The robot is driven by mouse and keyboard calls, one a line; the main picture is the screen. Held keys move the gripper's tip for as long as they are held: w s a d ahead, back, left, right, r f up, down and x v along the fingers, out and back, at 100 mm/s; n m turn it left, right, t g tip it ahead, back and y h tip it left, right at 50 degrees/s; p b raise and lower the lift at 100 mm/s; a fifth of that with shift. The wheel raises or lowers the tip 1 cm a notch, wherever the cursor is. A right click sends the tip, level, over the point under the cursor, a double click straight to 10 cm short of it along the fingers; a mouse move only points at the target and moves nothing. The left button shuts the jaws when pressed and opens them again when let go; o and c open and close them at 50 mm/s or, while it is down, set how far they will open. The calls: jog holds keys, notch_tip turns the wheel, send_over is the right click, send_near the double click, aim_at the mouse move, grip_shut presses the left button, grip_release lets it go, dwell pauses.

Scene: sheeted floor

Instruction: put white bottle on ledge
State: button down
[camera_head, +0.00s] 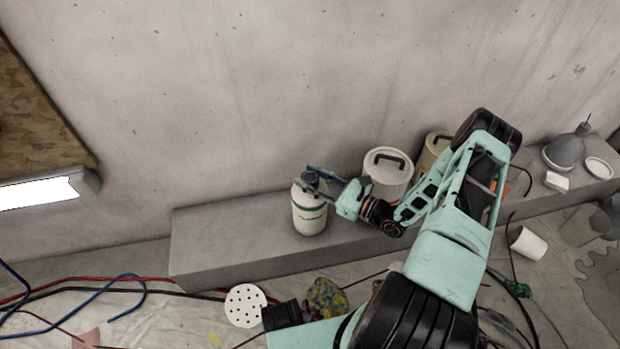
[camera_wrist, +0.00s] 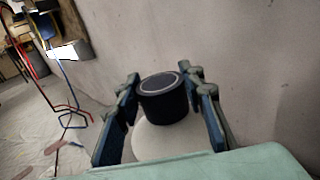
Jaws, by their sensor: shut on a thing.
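The white bottle (camera_head: 309,212) has a dark cap and a green band. It stands upright at the ledge (camera_head: 215,245), a long grey concrete block along the wall; its base appears to be on the ledge top, though I cannot tell for certain whether it touches. My gripper (camera_head: 312,182) reaches in from the right and is shut on the bottle's top. In the wrist view the blue fingers of my gripper (camera_wrist: 160,115) lie on either side of the black cap (camera_wrist: 163,97), with the bottle's white shoulder (camera_wrist: 165,140) below.
The ledge's left part is bare. Cables (camera_head: 90,285) and a perforated white disc (camera_head: 245,305) lie on the floor.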

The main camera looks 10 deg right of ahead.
jog(key=c, duration=1.3)
grip_release()
jog(key=shift+f, duration=0.1)
jog(key=shift+o, duration=0.2)
jog(key=shift+s+d+r, duration=0.1)
jog(key=shift+r, duration=0.1)
jog(key=p+v, duration=0.2)
jog(key=v, duration=0.9)
jog(key=shift+s+d, duration=0.25)
jog(key=shift+s, duration=0.05)
